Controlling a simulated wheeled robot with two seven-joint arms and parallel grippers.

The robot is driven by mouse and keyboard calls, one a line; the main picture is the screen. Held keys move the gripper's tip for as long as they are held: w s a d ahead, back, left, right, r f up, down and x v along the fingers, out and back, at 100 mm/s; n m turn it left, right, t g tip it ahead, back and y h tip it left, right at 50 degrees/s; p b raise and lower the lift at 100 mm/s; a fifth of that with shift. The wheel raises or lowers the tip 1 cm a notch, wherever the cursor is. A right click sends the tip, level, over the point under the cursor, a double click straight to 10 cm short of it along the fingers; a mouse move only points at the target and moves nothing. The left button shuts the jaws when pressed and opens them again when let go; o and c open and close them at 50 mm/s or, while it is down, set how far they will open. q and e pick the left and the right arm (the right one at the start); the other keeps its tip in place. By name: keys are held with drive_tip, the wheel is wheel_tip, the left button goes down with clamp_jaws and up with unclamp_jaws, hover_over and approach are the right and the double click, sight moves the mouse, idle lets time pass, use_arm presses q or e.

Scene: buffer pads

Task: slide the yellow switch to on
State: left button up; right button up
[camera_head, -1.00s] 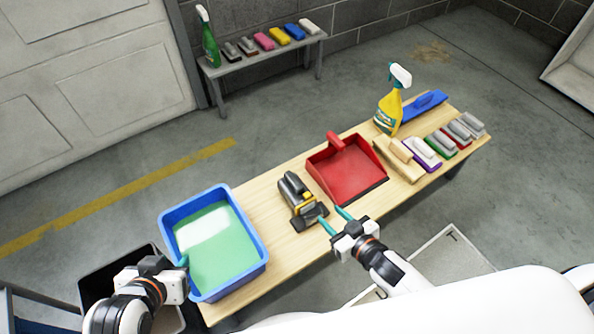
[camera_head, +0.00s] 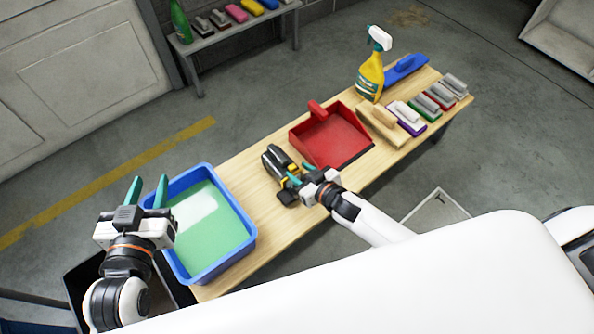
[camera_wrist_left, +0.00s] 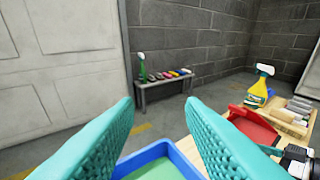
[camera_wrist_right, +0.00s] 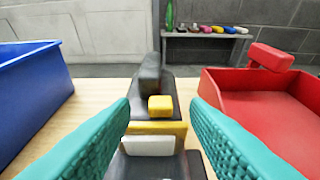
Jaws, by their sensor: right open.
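The yellow switch (camera_wrist_right: 160,105) is a small block on top of a black and grey power tool, seen in the right wrist view between my right fingers. The tool (camera_head: 273,160) lies on the wooden table between the blue tub and the red dustpan. My right gripper (camera_head: 297,170) is open at the near end of the tool, its teal fingers apart on either side of the switch in the picture and not visibly touching it. My left gripper (camera_head: 146,192) is open and empty, raised over the left edge of the blue tub, fingers pointing away.
The blue tub (camera_head: 250,240) of green liquid stands left of the tool, the red dustpan (camera_head: 330,140) right of it. A yellow spray bottle (camera_head: 370,78) and several brushes and blocks stand further right. A bench (camera_head: 240,37) stands by the wall.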

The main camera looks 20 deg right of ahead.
use_arm(q)
drive_tip(key=shift+w+d+r+t, duration=0.15)
drive_tip(key=shift+r+t, duration=0.3)
drive_tip(key=shift+r, duration=0.2)
drive_tip(key=shift+w+d+r+t, duration=0.1)
drive_tip(key=shift+w+r+t, duration=0.05)
drive_tip(key=shift+r+t, duration=0.4)
use_arm(e)
drive_tip(key=shift+x, duration=0.95)
clamp_jaws()
